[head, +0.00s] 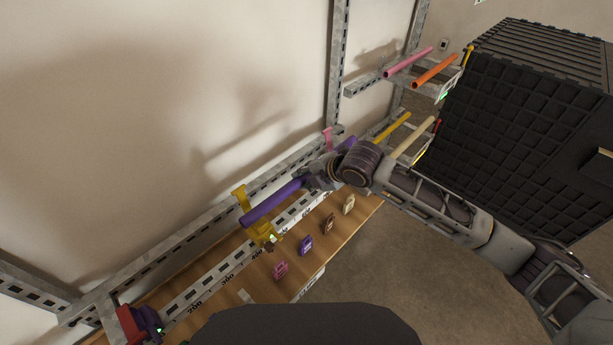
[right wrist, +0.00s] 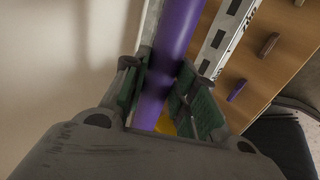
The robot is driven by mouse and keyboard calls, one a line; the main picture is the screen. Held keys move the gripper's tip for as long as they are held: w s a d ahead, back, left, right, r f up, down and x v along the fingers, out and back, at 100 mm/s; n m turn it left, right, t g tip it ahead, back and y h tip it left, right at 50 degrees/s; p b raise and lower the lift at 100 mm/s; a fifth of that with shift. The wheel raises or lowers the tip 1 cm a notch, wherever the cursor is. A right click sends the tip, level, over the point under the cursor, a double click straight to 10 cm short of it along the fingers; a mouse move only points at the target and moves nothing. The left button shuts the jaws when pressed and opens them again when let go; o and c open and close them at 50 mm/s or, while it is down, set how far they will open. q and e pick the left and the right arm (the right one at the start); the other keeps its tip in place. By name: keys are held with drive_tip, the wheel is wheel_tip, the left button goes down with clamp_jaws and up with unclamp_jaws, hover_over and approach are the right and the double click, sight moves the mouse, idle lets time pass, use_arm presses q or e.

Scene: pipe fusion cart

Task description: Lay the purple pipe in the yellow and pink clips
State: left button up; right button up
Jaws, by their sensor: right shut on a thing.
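The purple pipe (head: 275,202) is held at a slant along the slotted rail. My right gripper (head: 318,176) is shut around it; in the right wrist view the pipe (right wrist: 176,35) runs between the two green-padded fingers (right wrist: 166,98). The pipe's near end overlaps the yellow clip (head: 263,232); I cannot tell whether it is seated there or above it. The pink clip (head: 328,139) is at the far part of the rail, close to the pipe's far end, which is partly hidden by my gripper. My left gripper is not in view.
A wooden board (head: 325,236) carries several small coloured blocks beside the rail. A red clip (head: 129,325) and a purple clip (head: 150,322) are at lower left. Pink (head: 408,62) and orange (head: 435,70) pipes lie on a rack at the back, next to a black ribbed box (head: 530,110).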

drive_tip(key=shift+f, duration=1.5)
drive_tip(key=shift+f, duration=0.1)
drive_tip(key=o, duration=1.1)
drive_tip(key=shift+f, duration=0.1)
drive_tip(key=shift+d, duration=0.1)
drive_tip(key=v, duration=1.2)
drive_tip(key=shift+m, duration=0.3)
